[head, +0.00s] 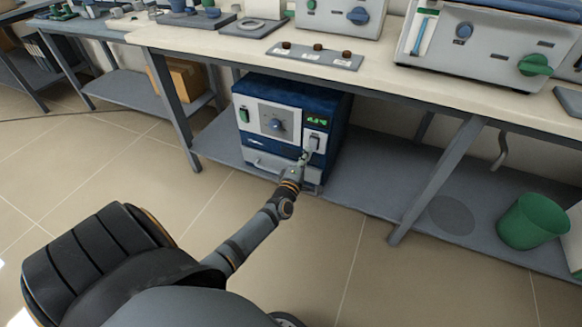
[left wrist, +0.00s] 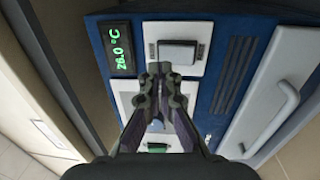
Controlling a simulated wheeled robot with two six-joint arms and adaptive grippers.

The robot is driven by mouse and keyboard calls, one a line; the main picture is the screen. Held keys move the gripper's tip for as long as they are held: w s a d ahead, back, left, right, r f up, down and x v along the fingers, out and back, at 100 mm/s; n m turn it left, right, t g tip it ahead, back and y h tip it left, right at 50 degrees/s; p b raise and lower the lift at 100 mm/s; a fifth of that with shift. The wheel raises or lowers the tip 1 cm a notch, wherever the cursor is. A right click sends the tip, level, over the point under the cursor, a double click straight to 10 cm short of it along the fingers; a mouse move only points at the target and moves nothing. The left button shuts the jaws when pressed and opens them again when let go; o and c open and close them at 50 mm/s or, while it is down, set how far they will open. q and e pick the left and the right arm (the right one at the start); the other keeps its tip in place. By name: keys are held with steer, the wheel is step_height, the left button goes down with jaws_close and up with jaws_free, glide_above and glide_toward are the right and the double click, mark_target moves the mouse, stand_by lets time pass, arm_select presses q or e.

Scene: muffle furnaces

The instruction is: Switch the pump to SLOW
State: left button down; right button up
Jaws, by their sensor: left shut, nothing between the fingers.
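A blue unit with a white front panel (head: 264,118) stands on the shelf under the bench. A pale rocker switch (head: 315,143) sits at its right, below a green display (head: 316,121). In the left wrist view the switch (left wrist: 178,52) has small labels on both sides, too small to read. The display (left wrist: 118,47) reads 26.0 °C there. My left gripper (head: 305,157) is shut and empty, its fingertips (left wrist: 162,72) close to the switch's edge; I cannot tell whether they touch. My right gripper is out of view. No SLOW marking is legible.
The unit has a round dial (head: 275,125), a green switch (head: 244,115) and a front handle (head: 268,164). The bench top (head: 230,50) overhangs it, with legs on either side. A green bin (head: 531,222) stands at right. The shelf between is mostly clear.

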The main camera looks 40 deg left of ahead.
arm_select(q)
steer(key=r+p+v, duration=0.2)
steer(key=v, duration=0.7)
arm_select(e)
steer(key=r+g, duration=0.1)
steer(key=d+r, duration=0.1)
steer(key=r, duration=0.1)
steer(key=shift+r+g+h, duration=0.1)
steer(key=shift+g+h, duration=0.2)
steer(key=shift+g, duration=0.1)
arm_select(q)
steer(key=shift+d, duration=0.1)
